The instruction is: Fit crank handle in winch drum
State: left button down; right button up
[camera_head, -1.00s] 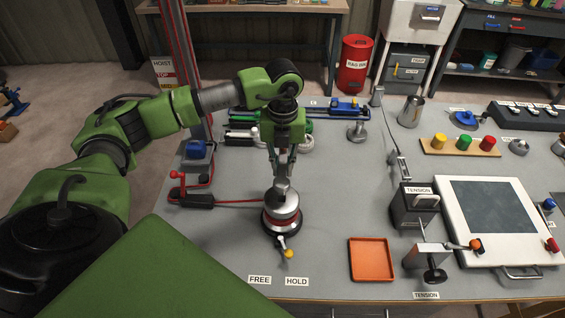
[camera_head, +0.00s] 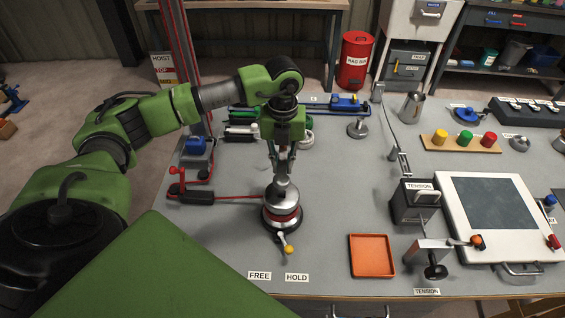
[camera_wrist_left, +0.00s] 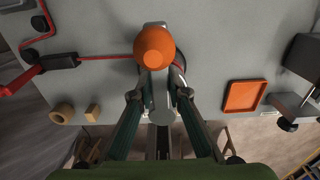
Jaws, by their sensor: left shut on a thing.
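The winch drum (camera_head: 283,214) is a silver cylinder with a red band and dark base, standing upright on the bench. A small lever with a yellow knob (camera_head: 289,249) points to its front. My left gripper (camera_head: 282,172) is directly above the drum and points down. It is shut on the crank handle (camera_head: 282,188), whose metal part shows just over the drum top. In the left wrist view the crank handle's orange knob (camera_wrist_left: 155,46) stands beyond the fingertips (camera_wrist_left: 160,98) and covers most of the drum. I cannot tell whether the handle is seated. My right gripper is out of view.
A red line (camera_head: 238,198) runs from the drum leftward to a black and red fitting (camera_head: 195,196). FREE (camera_head: 259,275) and HOLD (camera_head: 297,277) labels lie in front. An orange tray (camera_head: 371,257) and a tension clamp (camera_head: 434,262) stand to the right.

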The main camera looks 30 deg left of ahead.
pick_arm(q)
jog(key=shift+f+b, duration=0.25)
jog(key=shift+b, duration=0.05)
dwell(0.5)
jog(key=shift+f, duration=0.2)
jog(key=shift+f+b, duration=0.3)
jog(key=shift+b, duration=0.2)
dwell(0.4)
jog(key=shift+f, duration=0.15)
jog(key=shift+f+b, duration=0.75)
jog(key=shift+f, duration=0.05)
dwell(0.8)
jog(key=c, duration=1.9)
grip_release()
